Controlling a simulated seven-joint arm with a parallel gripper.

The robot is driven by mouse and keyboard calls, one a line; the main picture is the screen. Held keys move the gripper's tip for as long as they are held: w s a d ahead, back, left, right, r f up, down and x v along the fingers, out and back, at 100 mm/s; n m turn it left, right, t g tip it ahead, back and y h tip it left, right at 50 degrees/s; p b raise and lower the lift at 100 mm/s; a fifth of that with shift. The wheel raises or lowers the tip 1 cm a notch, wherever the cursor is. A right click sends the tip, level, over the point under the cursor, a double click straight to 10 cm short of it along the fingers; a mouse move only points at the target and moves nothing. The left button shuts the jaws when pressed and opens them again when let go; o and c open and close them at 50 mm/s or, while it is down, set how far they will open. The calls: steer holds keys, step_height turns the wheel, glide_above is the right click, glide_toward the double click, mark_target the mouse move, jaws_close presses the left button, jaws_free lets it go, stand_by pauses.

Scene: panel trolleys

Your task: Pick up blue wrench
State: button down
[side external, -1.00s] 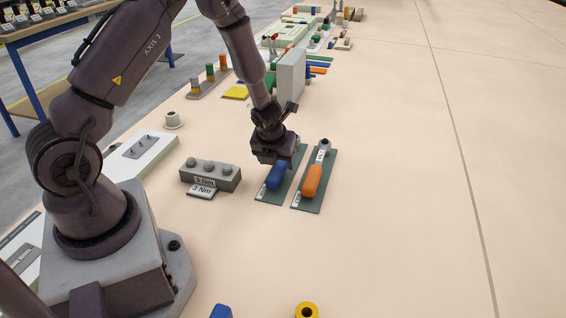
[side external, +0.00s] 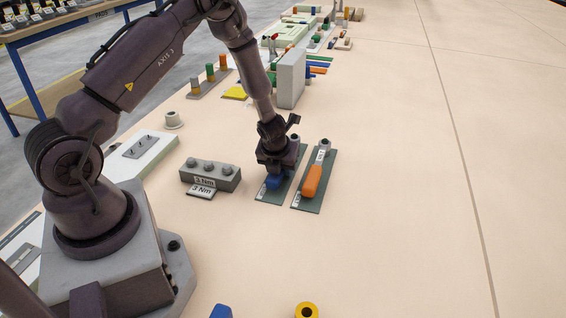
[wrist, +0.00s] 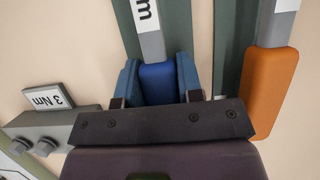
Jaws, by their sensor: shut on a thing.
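The blue wrench (side external: 274,182) lies on a dark green mat (side external: 268,199), its blue handle partly hidden under my gripper (side external: 272,176) in the side external view. In the wrist view the blue handle (wrist: 158,83) sits between my gripper's two blue fingers (wrist: 159,84), which are shut on it. Its grey shaft with a white label (wrist: 147,20) runs toward the top of that view. The wrench appears to rest on the mat still.
An orange-handled wrench (side external: 312,180) lies on its own green mat just right. A grey block with several bolts and a "3 Nm" sign (side external: 208,177) stands left. A grey upright box (side external: 291,78) stands behind. The table at right is clear.

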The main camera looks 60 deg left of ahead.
steer(key=shift+r, duration=0.2)
steer(key=shift+r, duration=0.7)
steer(key=s+d+r, duration=0.5)
steer(key=s+r, duration=0.6)
steer(key=s, duration=0.2)
steer(key=shift+d+r, duration=0.15)
